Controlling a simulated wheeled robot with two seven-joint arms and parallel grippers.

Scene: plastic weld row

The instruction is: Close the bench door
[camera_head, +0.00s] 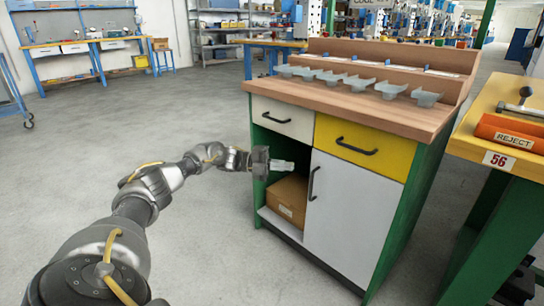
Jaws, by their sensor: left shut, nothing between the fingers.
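The bench (372,105) has a wooden top and green side panels. Its white door (350,210) covers the right part of the lower front, under a yellow drawer (362,145). A dark upright handle (312,184) sits near the door's left edge. The compartment left of the door is open and shows a cardboard box (287,198) on its floor. My left gripper (291,166) is shut and empty, at the upper part of this opening, left of the door handle and apart from it. I cannot tell how deep its fingertips are. My right gripper is not in view.
A white drawer (283,117) is above the opening. Several grey trays (391,90) stand on the bench top. A yellow-topped table (508,100) with an orange REJECT bin (512,133) stands close at right.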

